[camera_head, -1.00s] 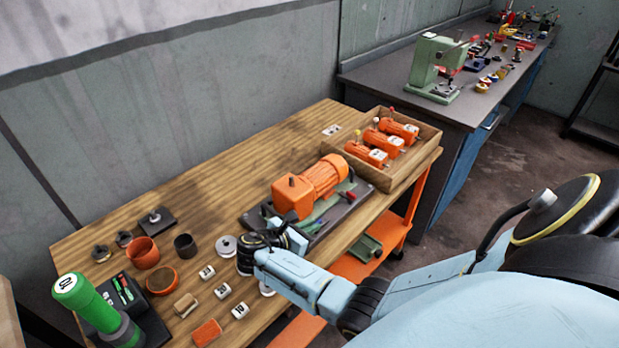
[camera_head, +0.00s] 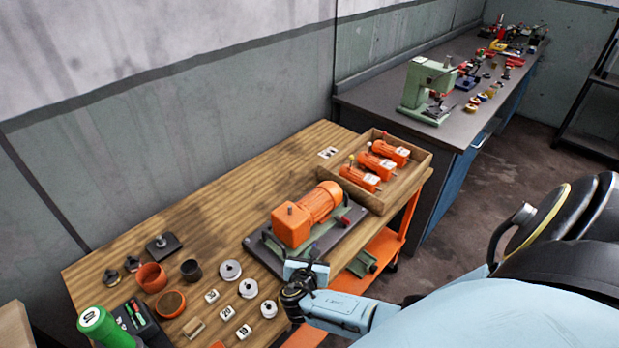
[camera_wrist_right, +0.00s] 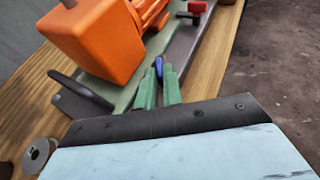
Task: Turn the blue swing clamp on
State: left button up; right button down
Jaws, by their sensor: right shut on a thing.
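The blue swing clamp (camera_wrist_right: 159,66) shows only as a small blue piece between my green fingertips in the right wrist view. My right gripper (camera_wrist_right: 160,80) is shut on it, at the near edge of the dark base plate. In the head view the right gripper (camera_head: 305,256) is at the plate's front edge, and the blue clamp cannot be made out there. The orange motor unit (camera_head: 308,213) sits on the plate (camera_head: 258,252); it also shows in the right wrist view (camera_wrist_right: 95,40). A red-handled clamp (camera_wrist_right: 197,7) stands farther along the plate. My left gripper is out of view.
A wooden tray (camera_head: 425,160) with several small orange motors is at the bench's right end. Metal discs (camera_head: 230,271), white blocks (camera_head: 228,313), cups (camera_head: 151,276) and a green tool (camera_head: 100,322) lie to the left.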

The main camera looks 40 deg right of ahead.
jog(key=shift+s+d+r+n+t+y+p, duration=0.1)
jog(key=shift+s+d+n+t+y+p, duration=0.1)
jog(key=shift+n+t+y, duration=0.25)
jog(key=shift+s+d+n+t+y+p, duration=0.1)
jog(key=shift+n+t+y+p, duration=0.05)
jog(key=shift+n+t+y, duration=0.3)
jog(key=shift+s+d+n+t+y, duration=0.1)
jog(key=shift+d+n+t+y, duration=0.05)
jog(key=shift+n+t+y, duration=0.7)
jog(key=n, duration=0.1)
jog(key=n+y+b, duration=0.1)
jog(key=n+t+y, duration=0.1)
jog(key=shift+s+d+f+y+b, duration=0.15)
jog(key=shift+d+f+y+b, duration=0.1)
jog(key=shift+d+f+b, duration=0.1)
jog(key=n+y+b, duration=0.2)
jog(key=b, duration=0.1)
jog(key=n+t+y+b, duration=0.1)
jog(key=n+y+b, duration=0.1)
jog(key=b, duration=0.1)
jog(key=shift+d+y, duration=0.4)
jog(key=shift+d+r+n+y+b, duration=0.1)
jog(key=shift+r+n+y+b, duration=0.1)
jog(key=shift+n+y+b, duration=0.75)
jog(key=shift+m+h+b, duration=0.25)
jog(key=shift+m+b, duration=0.05)
jog(key=shift+r, duration=0.1)
jog(key=c, duration=1.5)
grip_release()
jog(key=shift+c, duration=0.2)
